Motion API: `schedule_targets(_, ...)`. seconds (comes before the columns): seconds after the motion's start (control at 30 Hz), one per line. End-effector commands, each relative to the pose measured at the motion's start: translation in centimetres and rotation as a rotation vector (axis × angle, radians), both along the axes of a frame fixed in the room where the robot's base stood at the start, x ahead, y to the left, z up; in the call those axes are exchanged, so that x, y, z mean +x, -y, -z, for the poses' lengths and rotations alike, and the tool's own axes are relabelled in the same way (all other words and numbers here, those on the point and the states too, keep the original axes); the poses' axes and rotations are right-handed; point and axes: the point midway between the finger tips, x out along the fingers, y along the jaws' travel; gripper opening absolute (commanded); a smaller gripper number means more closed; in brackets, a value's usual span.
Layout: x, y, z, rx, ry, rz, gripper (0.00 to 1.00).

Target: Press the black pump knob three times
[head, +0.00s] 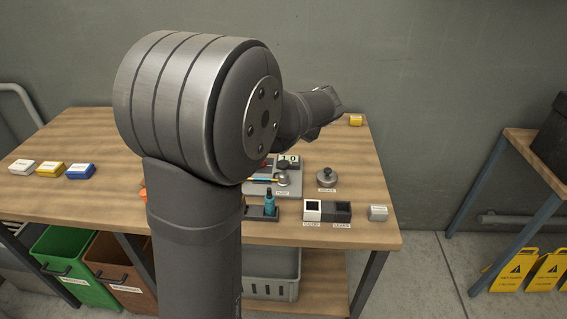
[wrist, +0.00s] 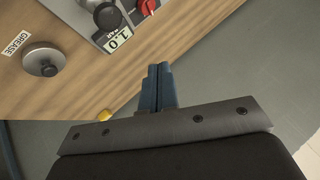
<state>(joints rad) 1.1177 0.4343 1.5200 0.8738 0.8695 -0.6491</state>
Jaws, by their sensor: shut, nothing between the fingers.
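A grey panel (wrist: 82,10) on the wooden table carries a round black knob (wrist: 108,16) beside a display reading 1.0, at the top edge of the wrist view. In the head view my wrist reaches over the table's back right; the fingertips are not clear there.
A separate metal knob (wrist: 43,60) labelled GREASE stands beside the panel. A red dial (wrist: 148,6) is on the panel.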

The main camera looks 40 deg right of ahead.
Motion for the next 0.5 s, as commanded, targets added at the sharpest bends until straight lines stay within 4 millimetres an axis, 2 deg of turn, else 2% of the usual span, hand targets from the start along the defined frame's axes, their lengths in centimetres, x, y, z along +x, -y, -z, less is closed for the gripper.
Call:
schedule_targets(0.3, 0.0, 0.0, 4.6, 0.004, -0.002, 0.001, 0.0)
schedule_targets(0.5, 0.0, 0.0, 6.7, 0.003, -0.001, 0.001, 0.0)
